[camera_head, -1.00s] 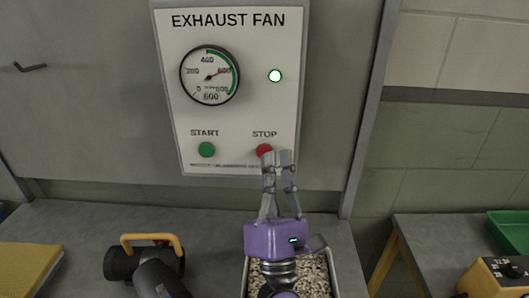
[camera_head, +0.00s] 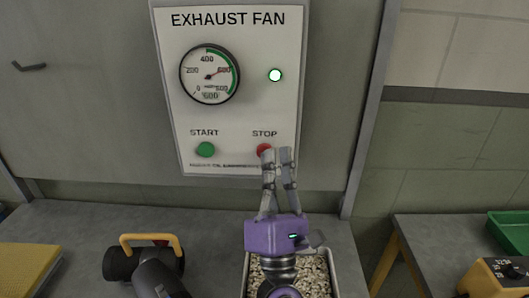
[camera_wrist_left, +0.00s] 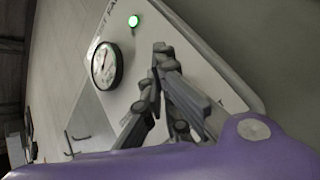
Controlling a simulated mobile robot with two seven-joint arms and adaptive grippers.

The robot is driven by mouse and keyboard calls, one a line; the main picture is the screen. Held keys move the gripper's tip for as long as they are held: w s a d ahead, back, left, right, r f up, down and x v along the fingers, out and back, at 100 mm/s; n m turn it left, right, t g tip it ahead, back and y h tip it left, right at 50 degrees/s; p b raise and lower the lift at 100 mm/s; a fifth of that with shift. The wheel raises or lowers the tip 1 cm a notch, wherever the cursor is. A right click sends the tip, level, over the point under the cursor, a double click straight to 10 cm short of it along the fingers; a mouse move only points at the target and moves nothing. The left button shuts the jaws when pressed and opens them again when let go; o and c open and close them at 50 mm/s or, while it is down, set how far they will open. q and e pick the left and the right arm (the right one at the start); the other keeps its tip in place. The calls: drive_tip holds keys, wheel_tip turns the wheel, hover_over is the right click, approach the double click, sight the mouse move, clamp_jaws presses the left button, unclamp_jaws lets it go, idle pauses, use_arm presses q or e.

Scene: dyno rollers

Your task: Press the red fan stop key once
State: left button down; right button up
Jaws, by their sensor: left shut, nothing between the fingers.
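The white EXHAUST FAN panel (camera_head: 235,115) stands upright on a grey board. The red stop key (camera_head: 264,149) sits under the word STOP at its lower right, partly hidden by my fingertips. The green start key (camera_head: 206,150) is to its left. The left wrist view shows the fingers (camera_wrist_left: 160,52) against the panel, with the red key hidden.
A tray of pale pellets (camera_head: 335,280) is below my left gripper. A dark device with a yellow handle (camera_head: 150,240) and a yellow pad (camera_head: 28,270) lie on the bench at left. A green tray (camera_head: 508,232) and a yellow box (camera_head: 497,277) are on the right bench.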

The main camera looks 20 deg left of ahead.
use_arm(q)
drive_tip(key=shift+w, duration=0.35)
idle(0.4)
drive_tip(key=shift+s, duration=0.15)
drive_tip(key=shift+s+d, duration=0.15)
drive_tip(key=shift+s, duration=0.45)
drive_tip(key=shift+s+d+b, duration=0.1)
drive_tip(key=shift+s+d, duration=0.15)
drive_tip(key=shift+s, duration=0.55)
drive_tip(key=shift+s+d+b, duration=0.1)
drive_tip(key=shift+s+d, duration=0.1)
drive_tip(key=shift+s, duration=0.6)
drive_tip(key=shift+s+d+b, duration=0.1)
drive_tip(key=shift+s+d, duration=0.15)
drive_tip(key=shift+s, duration=0.55)
